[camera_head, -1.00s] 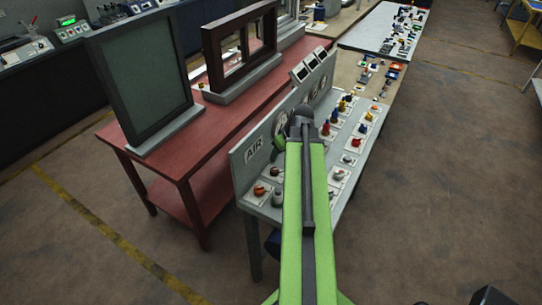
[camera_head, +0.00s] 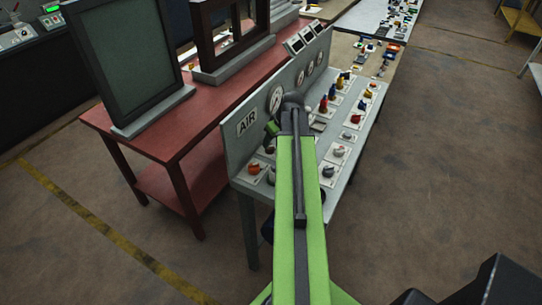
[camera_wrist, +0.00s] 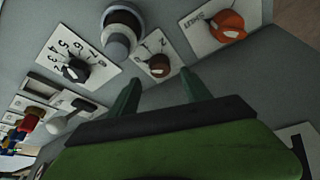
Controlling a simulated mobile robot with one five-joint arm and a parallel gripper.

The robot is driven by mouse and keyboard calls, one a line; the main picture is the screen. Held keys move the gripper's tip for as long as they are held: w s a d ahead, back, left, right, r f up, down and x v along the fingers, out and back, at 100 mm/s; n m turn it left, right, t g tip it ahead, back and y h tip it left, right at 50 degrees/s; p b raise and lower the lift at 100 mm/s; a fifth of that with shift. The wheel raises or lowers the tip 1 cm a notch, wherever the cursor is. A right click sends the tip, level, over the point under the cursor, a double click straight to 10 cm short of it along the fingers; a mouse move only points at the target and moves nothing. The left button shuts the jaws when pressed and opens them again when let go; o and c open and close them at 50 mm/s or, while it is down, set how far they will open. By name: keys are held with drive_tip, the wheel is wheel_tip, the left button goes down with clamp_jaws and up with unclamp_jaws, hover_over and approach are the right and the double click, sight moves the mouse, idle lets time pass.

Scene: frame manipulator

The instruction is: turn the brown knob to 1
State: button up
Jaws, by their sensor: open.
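My gripper (camera_wrist: 160,88) is open and empty. Its two dark green fingers point toward the panel, one at each side below the brown knob. I see no contact with the knob.
An orange knob (camera_wrist: 228,25) is to the right of the brown knob. A black numbered knob (camera_wrist: 75,70) is to its left, and a round grey-topped post (camera_wrist: 118,42) stands close by. The upright AIR board (camera_head: 245,124) borders the panel.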

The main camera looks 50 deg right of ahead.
sight(270, 147)
drive_tip(key=b+x, duration=0.3)
drive_tip(key=x, duration=0.2)
drive_tip(key=shift+f, duration=0.1)
clamp_jaws()
